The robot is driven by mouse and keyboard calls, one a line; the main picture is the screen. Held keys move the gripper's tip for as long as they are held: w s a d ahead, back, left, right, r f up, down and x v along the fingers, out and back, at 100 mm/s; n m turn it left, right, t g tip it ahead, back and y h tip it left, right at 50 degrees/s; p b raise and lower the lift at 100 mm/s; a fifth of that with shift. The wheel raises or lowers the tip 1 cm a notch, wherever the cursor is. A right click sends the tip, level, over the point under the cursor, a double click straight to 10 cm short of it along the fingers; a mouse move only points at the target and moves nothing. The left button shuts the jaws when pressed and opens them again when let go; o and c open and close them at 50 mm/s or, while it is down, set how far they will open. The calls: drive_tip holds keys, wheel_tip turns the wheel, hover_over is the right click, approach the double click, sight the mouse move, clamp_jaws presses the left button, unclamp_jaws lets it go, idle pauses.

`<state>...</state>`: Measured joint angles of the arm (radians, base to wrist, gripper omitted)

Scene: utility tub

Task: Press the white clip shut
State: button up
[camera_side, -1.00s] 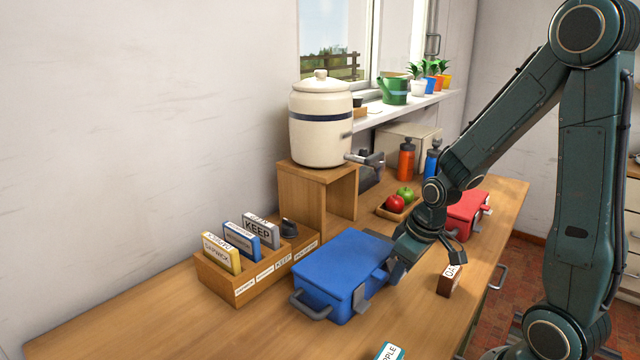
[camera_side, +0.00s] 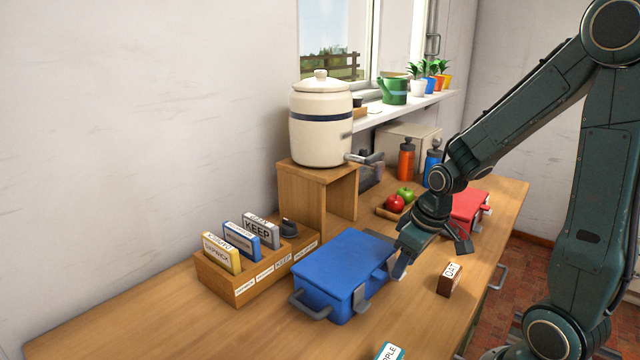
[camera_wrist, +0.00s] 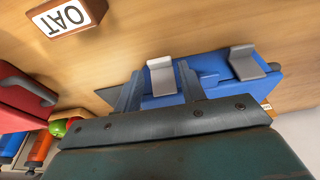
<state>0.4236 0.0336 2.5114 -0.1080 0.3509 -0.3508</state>
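A blue case (camera_side: 340,268) lies on the worktop, with a handle at its left end and pale clips along its front. In the wrist view, one whitish clip (camera_wrist: 161,76) shows between my fingers, and a greyer clip (camera_wrist: 246,64) is to its right. Both look angled outward; I cannot tell how far each is closed. My gripper (camera_side: 401,266) is beside the right front corner of the case; its fingers (camera_wrist: 159,88) are apart with nothing held. Contact with the case cannot be told. The red case (camera_side: 467,212) behind also has pale fittings.
A brown block (camera_side: 450,279) marked OAT stands right of the blue case. A wooden holder (camera_side: 243,287) with labelled cards is at left. A tray with apples (camera_side: 395,203) and bottles (camera_side: 406,160) are behind. A crock (camera_side: 320,120) stands on a wooden stand. The front worktop is mostly clear.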

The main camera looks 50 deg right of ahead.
drive_tip(key=v, duration=1.1)
drive_tip(key=shift+s+r, duration=0.1)
drive_tip(key=w+g, duration=0.3)
drive_tip(key=w, duration=0.1)
drive_tip(key=shift+w+r, duration=0.1)
drive_tip(key=shift+r, duration=0.3)
drive_tip(key=shift+f, duration=0.2)
wheel_tip(320, 180, down, 14)
drive_tip(key=shift+r, duration=0.25)
idle(0.7)
